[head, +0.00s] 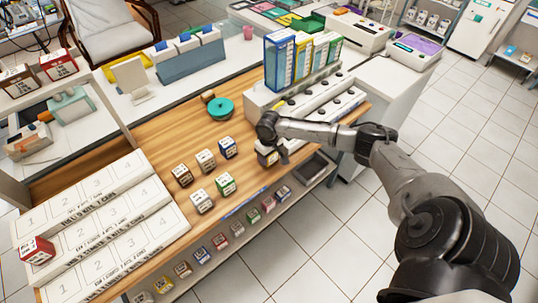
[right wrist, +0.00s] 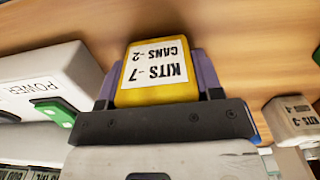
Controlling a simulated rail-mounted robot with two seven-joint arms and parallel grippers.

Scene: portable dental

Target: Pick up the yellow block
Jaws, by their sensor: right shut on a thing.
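My right gripper (head: 272,153) is over the right part of the wooden counter. It is shut on the yellow block, seen close up in the right wrist view (right wrist: 157,93). The block has a white label reading "KITS -7, CANS -2" and sits between the two fingers. In the head view the gripper mostly hides the block, and I cannot tell whether it touches the counter. My left gripper is not in view.
Several labelled blocks, such as the green one (head: 225,184) and the blue one (head: 228,148), stand left of the gripper. A teal round object (head: 221,109) lies behind them. White numbered trays (head: 110,225) are at left. Binders (head: 303,62) stand behind the gripper.

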